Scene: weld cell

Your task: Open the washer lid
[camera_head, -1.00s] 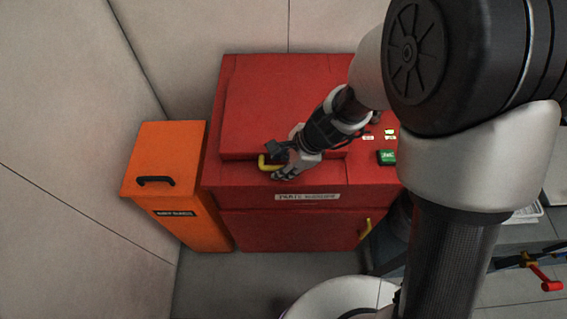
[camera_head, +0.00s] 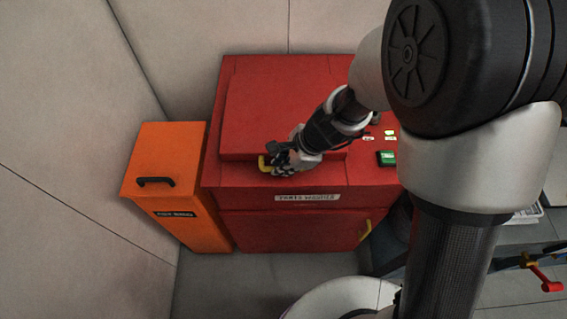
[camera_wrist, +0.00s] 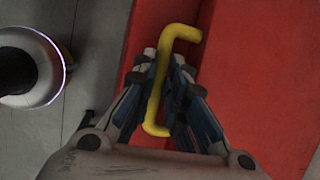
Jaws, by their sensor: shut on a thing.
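The red parts washer (camera_head: 270,228) stands against the wall with its lid (camera_head: 275,105) lying down on top. A yellow lid handle (camera_head: 263,163) is at the lid's front edge, and its bent bar also shows in the wrist view (camera_wrist: 163,75). My gripper (camera_head: 272,158) is at the handle. In the wrist view its fingers (camera_wrist: 165,75) lie on both sides of the yellow bar and are shut on it. Part of the handle is hidden by my fingers in the head view.
An orange bin (camera_head: 165,165) with a black handle stands close to the washer's left side. A green button box (camera_head: 386,158) sits on the washer top at right. A second yellow handle (camera_head: 365,229) is on the washer's front. Grey floor is free in front.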

